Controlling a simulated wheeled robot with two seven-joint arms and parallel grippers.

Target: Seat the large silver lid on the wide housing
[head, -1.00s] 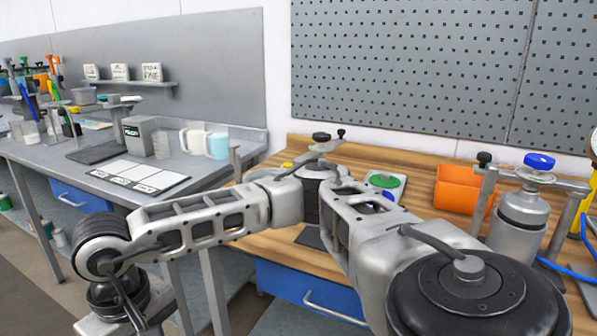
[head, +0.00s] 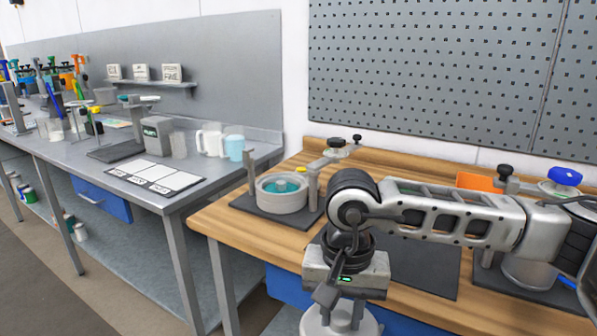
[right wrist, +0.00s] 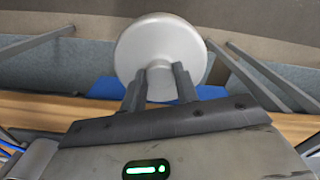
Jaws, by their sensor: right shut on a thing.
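My right gripper (head: 343,298) points down in front of the wooden bench's front edge, shut on the knob of the large silver lid (head: 341,322). In the head view the lid is cut off by the bottom edge. In the right wrist view the lid (right wrist: 160,42) is a plain round disc, its knob between the two fingers (right wrist: 159,76). The wide housing (head: 283,203) is a grey round drum with a teal inside, open at the top, on a dark base behind and left of the gripper. The lid is apart from it. My left gripper is out of view.
Posts (head: 313,190) flank the housing, and an arm with a black knob (head: 336,142) stands behind it. A second stand with a blue knob (head: 564,176) is at the right. An orange bin (head: 478,181) is partly hidden. A grey bench (head: 165,204) stands left.

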